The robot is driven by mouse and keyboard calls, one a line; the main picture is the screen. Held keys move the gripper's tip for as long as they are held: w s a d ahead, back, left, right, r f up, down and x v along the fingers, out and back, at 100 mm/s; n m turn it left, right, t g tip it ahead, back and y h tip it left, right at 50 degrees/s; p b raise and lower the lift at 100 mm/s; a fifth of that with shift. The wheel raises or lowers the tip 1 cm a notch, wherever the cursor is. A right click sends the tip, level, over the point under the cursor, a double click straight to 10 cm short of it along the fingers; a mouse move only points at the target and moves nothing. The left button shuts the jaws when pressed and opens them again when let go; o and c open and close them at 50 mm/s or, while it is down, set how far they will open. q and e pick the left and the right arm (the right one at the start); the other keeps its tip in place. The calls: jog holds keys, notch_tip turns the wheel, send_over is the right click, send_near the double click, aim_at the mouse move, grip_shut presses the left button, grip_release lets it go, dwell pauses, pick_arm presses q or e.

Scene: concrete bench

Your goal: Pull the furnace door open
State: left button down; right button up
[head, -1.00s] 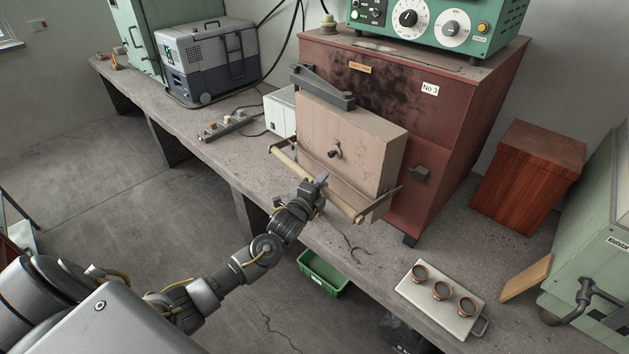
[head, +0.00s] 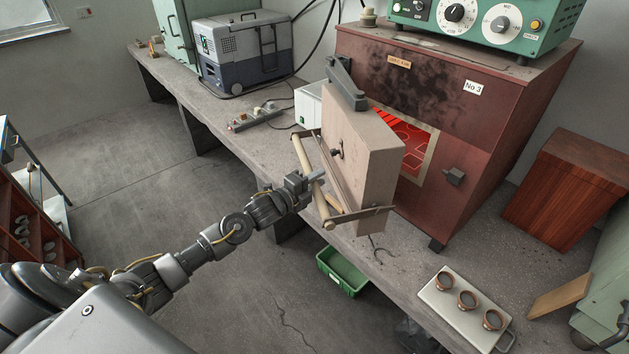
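The furnace (head: 460,130) is a dark red box on the bench. Its thick beige door (head: 362,150) stands partly open, swung out on the left-hand hinge arm (head: 345,85). A glowing red chamber (head: 410,140) shows through the gap on the right. A wooden bar handle (head: 302,156) is carried on metal brackets across the door's front. My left gripper (head: 311,183) is at the middle of this bar and looks shut around it; its fingers are small and partly hidden. My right gripper is out of view.
A pale tray (head: 437,300) with three copper-coloured cups lies at the bench's front right. A green bin (head: 343,272) is below the bench edge. A small white box (head: 308,104) stands left behind the door. A wooden box (head: 570,185) is at right.

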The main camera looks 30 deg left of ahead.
pick_arm(q)
jog(key=c, duration=1.2)
grip_release()
jog(key=shift+w+d+r, duration=0.1)
jog(key=shift+d+r, duration=0.05)
jog(key=shift+s+a, duration=0.2)
jog(key=shift+s, duration=0.25)
jog(key=shift+b+v, duration=1.6)
jog(key=shift+v, duration=3.35)
